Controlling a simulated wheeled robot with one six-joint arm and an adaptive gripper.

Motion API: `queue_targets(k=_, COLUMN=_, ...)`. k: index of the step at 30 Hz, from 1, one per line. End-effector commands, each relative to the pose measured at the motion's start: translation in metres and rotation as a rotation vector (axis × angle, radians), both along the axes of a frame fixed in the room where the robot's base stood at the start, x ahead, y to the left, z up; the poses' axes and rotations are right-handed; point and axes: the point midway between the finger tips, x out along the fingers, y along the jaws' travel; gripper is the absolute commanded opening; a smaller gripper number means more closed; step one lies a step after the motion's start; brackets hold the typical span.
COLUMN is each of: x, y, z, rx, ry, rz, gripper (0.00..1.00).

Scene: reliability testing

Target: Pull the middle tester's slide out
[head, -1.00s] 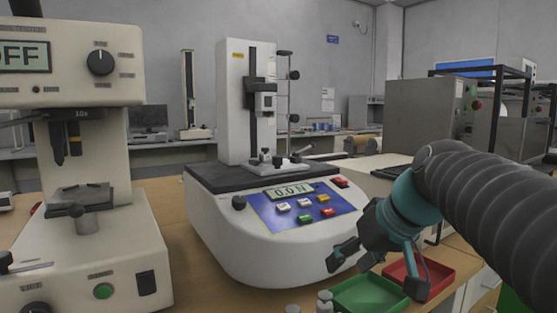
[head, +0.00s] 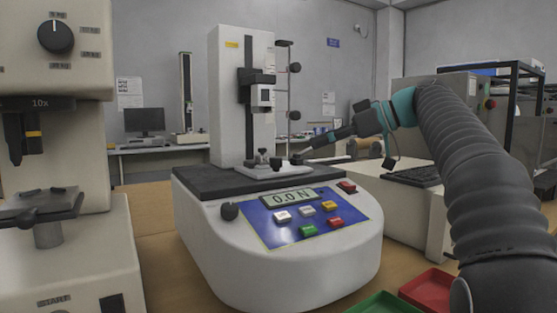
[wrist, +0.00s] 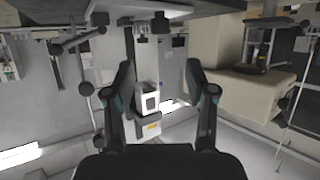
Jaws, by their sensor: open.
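The middle tester (head: 232,108) is a white column on a rounded white base with a blue panel reading 0.0 N. Its slide (head: 272,170) is a pale plate with dark knobs, lying on the dark top below the gauge head (head: 263,94). My gripper (head: 306,150) is at the right end of the slide, at about knob height; I cannot tell if it touches. In the wrist view, which is upside down, my open gripper (wrist: 159,66) has nothing between its fingers, with the gauge head (wrist: 148,101) behind them. A dark knob (wrist: 160,22) shows beyond the fingertips.
Another tester (head: 50,140) stands close on the left. Green (head: 378,304) and red (head: 430,287) trays lie at the front right. A keyboard (head: 412,176) and a grey cabinet are on the right. The space above the tester's front panel is clear.

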Motion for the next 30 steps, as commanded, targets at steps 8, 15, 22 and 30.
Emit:
queue_targets(k=8, x=0.016, y=0.043, z=-0.02, rx=-0.001, ry=0.004, rz=0.002, gripper=0.56)
queue_targets(k=15, x=0.032, y=0.078, z=-0.036, rx=0.0, ry=0.004, rz=-0.002, gripper=0.56)
queue_targets(k=22, x=0.041, y=0.099, z=-0.046, rx=-0.002, ry=0.003, rz=-0.005, gripper=0.56)
queue_targets(k=30, x=0.044, y=0.106, z=-0.049, rx=-0.001, ry=0.002, rz=-0.007, gripper=0.56)
